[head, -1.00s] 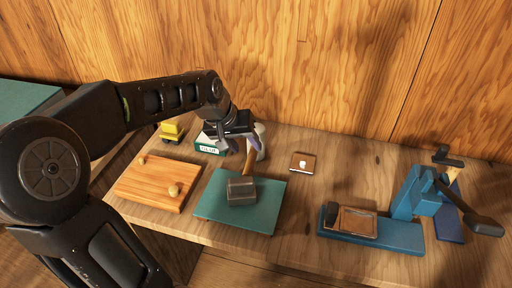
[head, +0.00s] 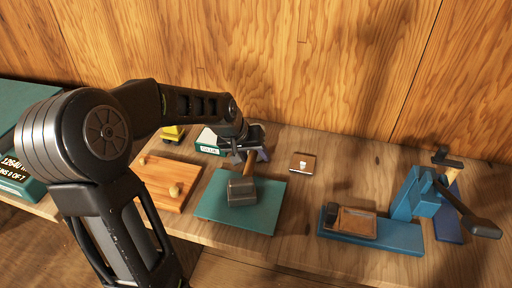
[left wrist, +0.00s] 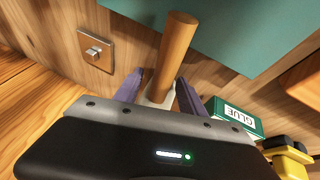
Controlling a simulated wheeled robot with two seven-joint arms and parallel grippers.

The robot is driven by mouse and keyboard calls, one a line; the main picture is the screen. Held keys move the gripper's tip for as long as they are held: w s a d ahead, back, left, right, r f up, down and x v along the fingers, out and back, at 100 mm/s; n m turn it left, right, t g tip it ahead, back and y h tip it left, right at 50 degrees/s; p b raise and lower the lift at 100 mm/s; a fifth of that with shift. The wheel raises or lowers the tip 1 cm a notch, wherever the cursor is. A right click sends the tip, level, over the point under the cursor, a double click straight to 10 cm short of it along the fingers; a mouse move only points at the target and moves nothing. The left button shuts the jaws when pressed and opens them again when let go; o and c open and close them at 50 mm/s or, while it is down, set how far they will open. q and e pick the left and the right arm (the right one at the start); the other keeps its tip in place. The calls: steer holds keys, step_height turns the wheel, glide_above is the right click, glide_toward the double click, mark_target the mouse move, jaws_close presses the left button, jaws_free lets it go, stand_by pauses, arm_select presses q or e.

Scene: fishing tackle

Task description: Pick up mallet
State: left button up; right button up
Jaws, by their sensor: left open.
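The mallet lies on a green mat (head: 222,209). Its grey block head (head: 241,191) is on the mat and its wooden handle (head: 249,161) points back toward the wall. My left gripper (head: 252,155) is open at the handle's far end. In the left wrist view the handle (left wrist: 177,50) runs between the two purple fingers of my left gripper (left wrist: 160,92), with gaps at its sides. The mallet head is outside the left wrist view. My right gripper is not in view.
A glue box (head: 208,142) and a yellow object (head: 172,133) stand left of the gripper. A wooden board with knobs (head: 165,183) lies left of the mat. A small square plate (head: 303,163) and a blue press (head: 385,230) are to the right.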

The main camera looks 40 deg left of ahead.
arm_select(q)
steer(key=shift+c, duration=0.5)
jaws_close()
stand_by(0.3)
